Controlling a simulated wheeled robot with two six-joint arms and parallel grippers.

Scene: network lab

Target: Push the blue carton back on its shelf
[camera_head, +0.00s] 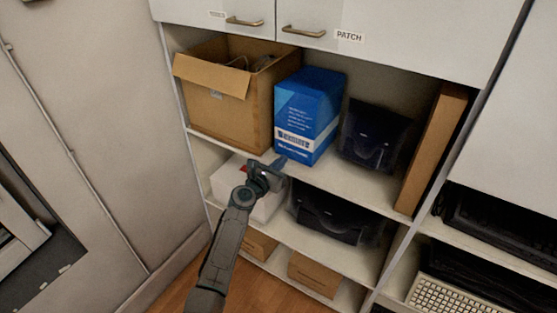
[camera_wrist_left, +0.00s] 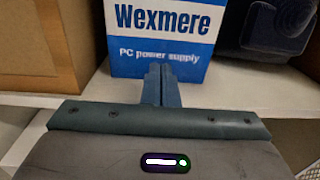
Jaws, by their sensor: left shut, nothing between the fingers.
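The blue carton (camera_head: 308,112) stands upright on the upper open shelf (camera_head: 350,180), its front near the shelf edge. In the left wrist view the carton (camera_wrist_left: 128,52) shows a white lower band with "Wexmere" and "PC power supply" print. My left gripper (camera_head: 280,163) is shut and empty, just in front of the carton's lower front. In the left wrist view its closed fingertips (camera_wrist_left: 160,72) overlap the carton's lower front; I cannot tell whether they touch it. My right gripper is in neither view.
An open cardboard box (camera_head: 222,105) stands left of the carton, close to it. A dark device (camera_head: 372,135) stands to its right, and a tall brown box (camera_head: 432,145) farther right. Cupboard doors with handles (camera_head: 303,32) are above. A white box (camera_head: 228,180) is on the shelf below.

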